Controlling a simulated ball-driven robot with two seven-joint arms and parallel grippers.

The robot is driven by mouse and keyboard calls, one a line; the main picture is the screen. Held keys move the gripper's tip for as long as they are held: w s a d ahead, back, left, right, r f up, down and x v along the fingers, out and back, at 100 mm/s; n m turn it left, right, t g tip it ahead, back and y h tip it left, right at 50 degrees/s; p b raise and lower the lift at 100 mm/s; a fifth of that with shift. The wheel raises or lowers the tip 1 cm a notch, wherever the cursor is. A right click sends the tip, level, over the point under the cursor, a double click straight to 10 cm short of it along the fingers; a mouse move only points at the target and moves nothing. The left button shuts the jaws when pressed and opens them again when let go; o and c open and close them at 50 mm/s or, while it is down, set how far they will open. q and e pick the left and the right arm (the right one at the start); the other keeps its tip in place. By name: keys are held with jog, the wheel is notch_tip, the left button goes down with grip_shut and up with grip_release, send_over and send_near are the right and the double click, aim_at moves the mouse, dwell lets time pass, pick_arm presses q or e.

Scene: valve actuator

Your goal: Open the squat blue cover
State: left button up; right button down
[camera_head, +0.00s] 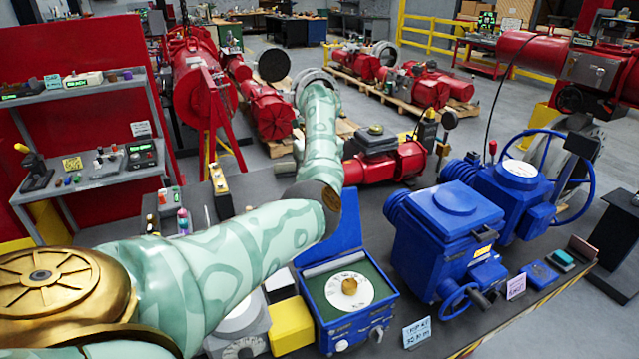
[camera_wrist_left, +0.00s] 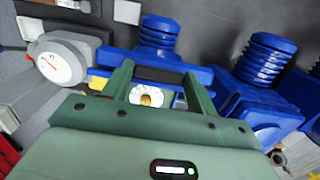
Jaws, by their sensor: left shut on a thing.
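The squat blue cover (camera_head: 347,222) stands raised at the back of an open blue box (camera_head: 350,323). My forearm hides part of it. Inside the box are a dark green panel and a white dial (camera_head: 333,290) with a gold knob (camera_head: 350,286). My left gripper (camera_wrist_left: 158,70) shows in the left wrist view, with its two green fingers spread either side of the dial; it is shut on the cover, though the contact itself is hard to see. The head view hides this gripper behind my arm. My right gripper is in neither view.
A larger blue actuator (camera_head: 445,240) with a handwheel (camera_head: 458,300) stands close right of the box. A yellow block (camera_head: 291,325) and a grey gauge unit (camera_head: 238,325) stand close on its left. A grey shelf (camera_head: 85,150) stands at the far left.

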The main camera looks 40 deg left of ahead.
pick_arm(q)
jog(key=shift+w+a, duration=0.1)
jog(key=shift+a, duration=0.25)
jog(key=o, duration=1.4)
jog(key=shift+w, duration=0.1)
jog(key=r, duration=1)
jog(key=d+r+p, duration=0.1)
jog(key=r, duration=0.5)
jog(key=shift+s+d+r, duration=0.1)
jog(key=shift+s, duration=0.15)
